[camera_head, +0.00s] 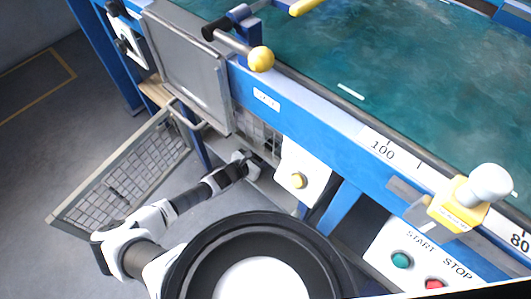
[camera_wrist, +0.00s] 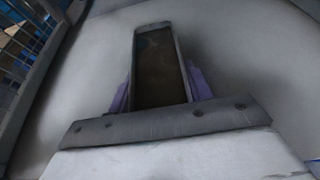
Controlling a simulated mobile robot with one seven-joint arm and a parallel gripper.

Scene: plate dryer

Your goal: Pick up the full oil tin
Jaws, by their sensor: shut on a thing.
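The oil tin (camera_wrist: 157,62) shows in the wrist view as a narrow rectangular box with a grey rim and a dark brown face. My gripper (camera_wrist: 160,90) is shut on it, with a purple finger pad on each side of the tin. In the head view my gripper (camera_head: 258,160) reaches in low under the blue machine, beside the mesh panel. The tin cannot be made out there, and I cannot tell from the wrist view whether it touches the pale surface behind it.
A mesh door (camera_head: 125,175) stands open on the left, close to my arm. The blue machine frame (camera_head: 310,122) and a grey panel (camera_head: 190,65) hang over the gripper. Floor at left is clear.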

